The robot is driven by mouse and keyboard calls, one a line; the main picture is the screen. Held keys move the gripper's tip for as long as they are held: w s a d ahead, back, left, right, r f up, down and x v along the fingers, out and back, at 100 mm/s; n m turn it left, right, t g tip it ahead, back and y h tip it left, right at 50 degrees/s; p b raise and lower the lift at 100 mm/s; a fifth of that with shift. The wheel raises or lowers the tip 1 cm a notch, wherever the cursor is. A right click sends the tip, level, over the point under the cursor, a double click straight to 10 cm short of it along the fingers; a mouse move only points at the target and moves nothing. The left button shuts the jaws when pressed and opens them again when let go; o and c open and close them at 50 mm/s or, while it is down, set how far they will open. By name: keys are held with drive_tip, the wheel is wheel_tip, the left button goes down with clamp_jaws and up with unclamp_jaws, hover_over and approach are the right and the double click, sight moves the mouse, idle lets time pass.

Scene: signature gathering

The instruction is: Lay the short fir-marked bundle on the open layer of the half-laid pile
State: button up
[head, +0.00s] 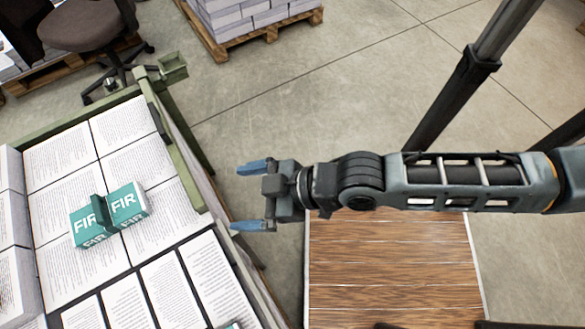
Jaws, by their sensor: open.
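A teal block marked FIR (128,204) lies on large printed sheets in the green-framed bench at the left in the head view. The lettering shows on either side of an upright teal piece in its middle. The printed bundles form a flat layer (62,250), with narrower bundles (172,290) in a row at the front, beyond a dark gap. I cannot tell which part is the half-laid pile. My gripper (246,196) is open and empty, its two blue fingers pointing left. It is apart from the teal block, to the right of the bench's rail.
The bench has a green rail (180,155) along its right side. A brown wooden board (390,262) lies below my arm. An office chair (85,25) and a loaded pallet (262,32) stand at the back. A bit of teal shows at the bottom edge. Concrete floor between is clear.

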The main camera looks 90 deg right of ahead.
drive_tip(key=s+a+r+t, duration=0.1)
drive_tip(key=s+r+t, duration=0.1)
drive_tip(key=s+r, duration=0.6)
wheel_tip(320, 180, up, 5)
drive_tip(key=shift+s+a+f+m+t, duration=0.15)
drive_tip(key=shift+s+a+m+t, duration=0.15)
drive_tip(key=shift+s+t, duration=0.1)
idle(1.6)
